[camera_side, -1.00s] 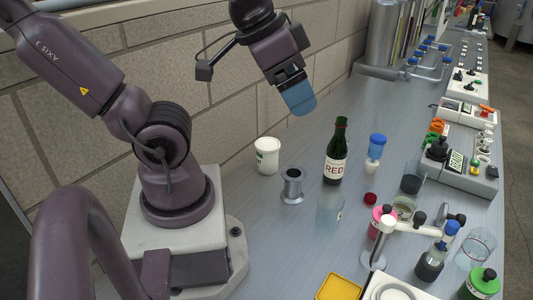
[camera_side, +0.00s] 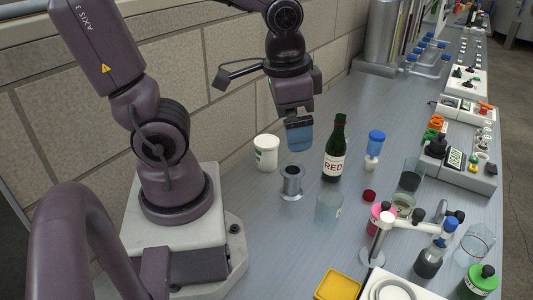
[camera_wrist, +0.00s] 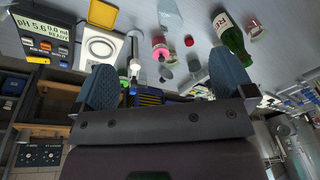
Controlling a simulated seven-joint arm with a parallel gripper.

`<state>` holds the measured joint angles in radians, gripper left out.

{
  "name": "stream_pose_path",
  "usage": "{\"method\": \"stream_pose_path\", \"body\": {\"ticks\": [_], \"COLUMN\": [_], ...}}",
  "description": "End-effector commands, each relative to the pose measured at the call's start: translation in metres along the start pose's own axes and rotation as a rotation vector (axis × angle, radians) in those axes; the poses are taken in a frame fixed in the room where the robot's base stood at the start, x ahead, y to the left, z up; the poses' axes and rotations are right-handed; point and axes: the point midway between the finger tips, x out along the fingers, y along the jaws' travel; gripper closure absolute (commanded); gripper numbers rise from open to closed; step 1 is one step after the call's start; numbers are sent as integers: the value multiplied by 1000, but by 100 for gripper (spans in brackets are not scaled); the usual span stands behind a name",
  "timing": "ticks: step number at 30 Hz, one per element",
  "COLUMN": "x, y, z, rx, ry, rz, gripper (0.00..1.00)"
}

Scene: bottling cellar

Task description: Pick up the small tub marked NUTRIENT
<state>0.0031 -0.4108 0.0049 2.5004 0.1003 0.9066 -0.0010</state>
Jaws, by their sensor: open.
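A white tub (camera_side: 265,153) with a green mark on its label stands upright on the bench near the wall. Its lettering is too small to read, so I cannot confirm that it says NUTRIENT. I cannot make it out in the wrist view. My gripper (camera_side: 299,140) points down with blue fingers, above the bench and to the right of the white tub, not touching it. In the wrist view my gripper (camera_wrist: 165,82) has its two fingers wide apart with nothing held between them.
A dark bottle labelled RED (camera_side: 335,152) stands to the right, with a clear beaker (camera_side: 329,207) in front. A blue-capped container (camera_side: 376,145) and a pink container (camera_side: 382,214) are farther right. The brick wall (camera_side: 225,120) runs behind.

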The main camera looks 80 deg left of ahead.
Motion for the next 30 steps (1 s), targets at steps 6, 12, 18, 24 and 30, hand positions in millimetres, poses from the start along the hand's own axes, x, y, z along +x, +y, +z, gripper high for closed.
{"method": "stream_pose_path", "body": {"ticks": [6, 12, 18, 24, 30], "x": [66, 108, 146, 178, 182], "y": [-33, -71, -109, -130, -136], "z": [28, 54, 67, 52, 27], "rx": [217, 513, 921, 1316, 1436], "ry": [-399, -730, -992, -1053, -985], "rz": [-177, -340, -486, -619, -720], "gripper": [0, 0, 0, 0, 0]}}
